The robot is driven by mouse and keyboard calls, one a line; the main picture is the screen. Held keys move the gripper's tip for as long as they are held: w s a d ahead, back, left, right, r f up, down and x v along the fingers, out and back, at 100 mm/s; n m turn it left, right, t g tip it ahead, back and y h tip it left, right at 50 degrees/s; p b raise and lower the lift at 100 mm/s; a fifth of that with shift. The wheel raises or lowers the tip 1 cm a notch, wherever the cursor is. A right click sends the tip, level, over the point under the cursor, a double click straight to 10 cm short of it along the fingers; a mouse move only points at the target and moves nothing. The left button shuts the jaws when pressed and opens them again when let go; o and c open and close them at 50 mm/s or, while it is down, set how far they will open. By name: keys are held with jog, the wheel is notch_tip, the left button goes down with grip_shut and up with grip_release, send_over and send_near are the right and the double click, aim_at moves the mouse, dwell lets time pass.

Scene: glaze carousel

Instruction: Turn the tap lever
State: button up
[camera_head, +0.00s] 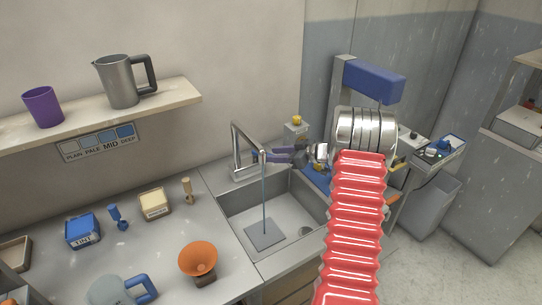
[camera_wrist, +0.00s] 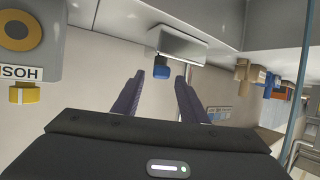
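The metal tap (camera_head: 240,150) stands at the back of the sink, with a thin water stream (camera_head: 264,195) falling from its spout. My gripper (camera_head: 270,156) is near the spout, pointing left; whether it touches the tap is hard to tell. In the wrist view, which looks upside down, my fingers (camera_wrist: 159,76) are open with nothing held. A small blue piece (camera_wrist: 162,72) on a pale box (camera_wrist: 176,45) shows between the fingertips, seemingly beyond them. It may be the tap lever, but I cannot tell for certain.
A yellow-knobbed box (camera_head: 297,130) stands right of the tap; it also shows, labelled, in the wrist view (camera_wrist: 30,45). The sink (camera_head: 290,220) lies below my gripper.

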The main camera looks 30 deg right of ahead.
jog(key=shift+x, duration=1)
jog(key=shift+c, duration=0.6)
grip_shut()
